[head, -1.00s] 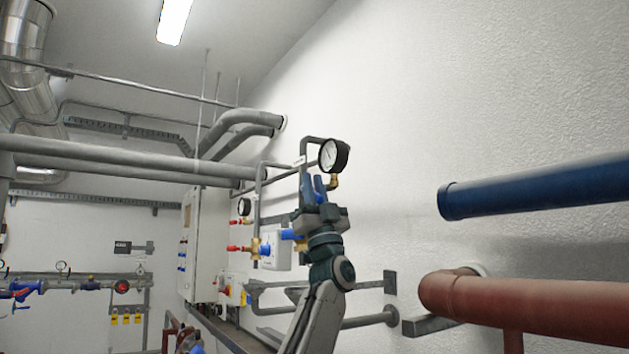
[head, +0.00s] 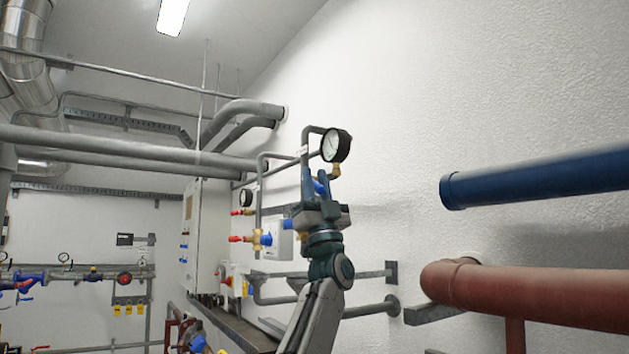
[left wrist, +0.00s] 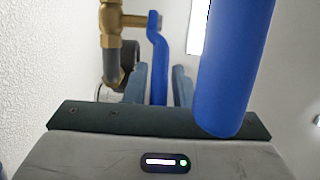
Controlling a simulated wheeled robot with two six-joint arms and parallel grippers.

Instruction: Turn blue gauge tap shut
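The blue gauge tap lever shows in the left wrist view (left wrist: 159,52), hanging from a brass valve body (left wrist: 111,22). In the head view the lever (head: 320,187) is partly hidden by my left gripper, below the round pressure gauge (head: 336,145). My left gripper (head: 314,184) points up at it. In the left wrist view its two fingers (left wrist: 160,88) stand on either side of the lever's lower end, with narrow gaps; it looks open. My right gripper is not in view.
A thick blue rounded bar (left wrist: 232,65) hangs close by on the right in the left wrist view. In the head view, a blue pipe (head: 540,180) and a red pipe (head: 540,295) run at the right. A grey cabinet (head: 205,235) stands left.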

